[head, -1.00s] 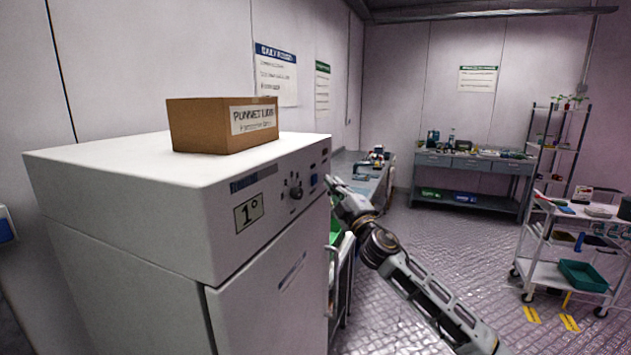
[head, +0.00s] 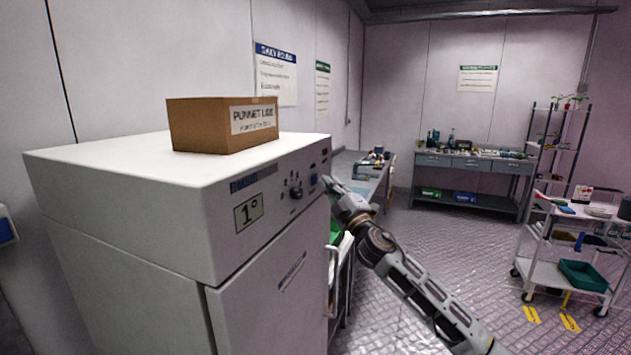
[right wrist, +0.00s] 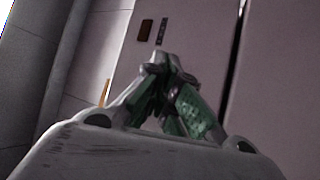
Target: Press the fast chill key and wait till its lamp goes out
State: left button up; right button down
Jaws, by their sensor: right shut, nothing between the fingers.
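The white chiller cabinet (head: 120,240) stands at the left in the head view, with a display reading 1° (head: 249,213). At the right of its front panel are a dark knob (head: 295,192), a blue key (head: 313,180) and a small dark switch (head: 325,153). I cannot tell whether any lamp is lit. My right gripper (head: 325,181) is shut and empty, its tips close beside the panel near the blue key; contact cannot be told. In the right wrist view the shut fingers (right wrist: 158,64) point at the pale panel, below a dark brown rectangle (right wrist: 145,31). My left gripper is not in view.
A cardboard box labelled punnet lids (head: 205,127) sits on the cabinet top. A white trolley (head: 545,274) stands at the right and a grey bench (head: 425,182) at the back. The floor between is open.

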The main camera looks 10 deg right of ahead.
jog(key=shift+w+a, duration=0.45)
jog(key=shift+a, duration=0.3)
dwell(2.0)
jog(key=shift+d, duration=0.1)
dwell(0.3)
jog(key=shift+s+d, duration=0.5)
jog(key=shift+d, duration=0.1)
jog(key=shift+d, duration=0.1)
jog(key=shift+s+d, duration=0.7)
jog(key=shift+d, duration=0.3)
jog(key=shift+s+d, duration=0.7)
jog(key=shift+d, duration=0.3)
